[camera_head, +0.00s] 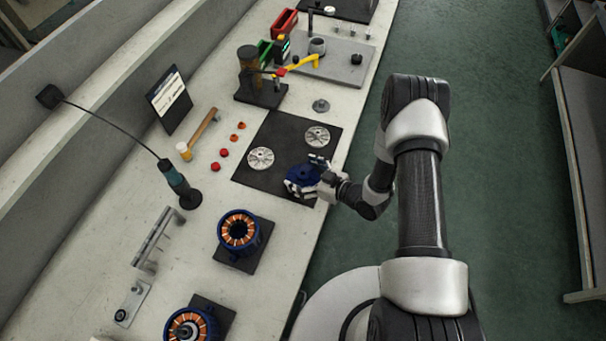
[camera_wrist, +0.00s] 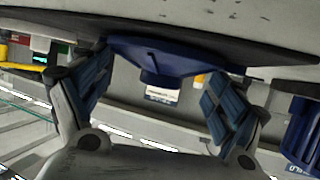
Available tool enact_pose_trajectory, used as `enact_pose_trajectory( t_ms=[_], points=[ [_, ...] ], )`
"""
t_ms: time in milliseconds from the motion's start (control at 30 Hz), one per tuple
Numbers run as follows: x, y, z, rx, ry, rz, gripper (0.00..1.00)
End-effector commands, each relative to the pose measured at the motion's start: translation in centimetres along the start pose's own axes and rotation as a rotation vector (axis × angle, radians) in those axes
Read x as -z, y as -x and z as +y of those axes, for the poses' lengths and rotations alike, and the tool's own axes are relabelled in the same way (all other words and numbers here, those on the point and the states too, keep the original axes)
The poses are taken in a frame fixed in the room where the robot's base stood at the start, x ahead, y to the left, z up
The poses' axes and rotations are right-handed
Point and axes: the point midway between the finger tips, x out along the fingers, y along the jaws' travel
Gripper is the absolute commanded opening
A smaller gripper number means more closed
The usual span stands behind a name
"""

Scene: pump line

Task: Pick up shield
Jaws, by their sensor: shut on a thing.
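The shield appears to be the dark blue part (camera_head: 299,176) at the near right corner of the black mat (camera_head: 283,137). It also shows in the wrist view (camera_wrist: 172,57), its wide flange toward the top and a narrower hub between the fingers. My gripper (camera_head: 317,180) is shut on this blue part, reaching in from the right side of the bench. In the wrist view a padded finger stands on each side of it. The flange lies close against a dark surface there; I cannot tell whether it touches. The fingers partly cover the part in the head view.
Two silver discs (camera_head: 260,158) (camera_head: 317,136) lie on the mat. Copper-wound blue stators (camera_head: 238,232) (camera_head: 188,326) stand nearer on the bench. The aisle right of the bench is clear.

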Motion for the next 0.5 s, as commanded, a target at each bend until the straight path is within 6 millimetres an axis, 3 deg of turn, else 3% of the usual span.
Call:
enact_pose_trajectory(
  t_ms=[267, 500],
  points=[
    [3.8, 1.5, 0.1, -0.001, 0.003, 0.003, 0.65],
    [10.3, 4.2, 0.1, -0.002, 0.005, 0.004, 0.65]
  ],
)
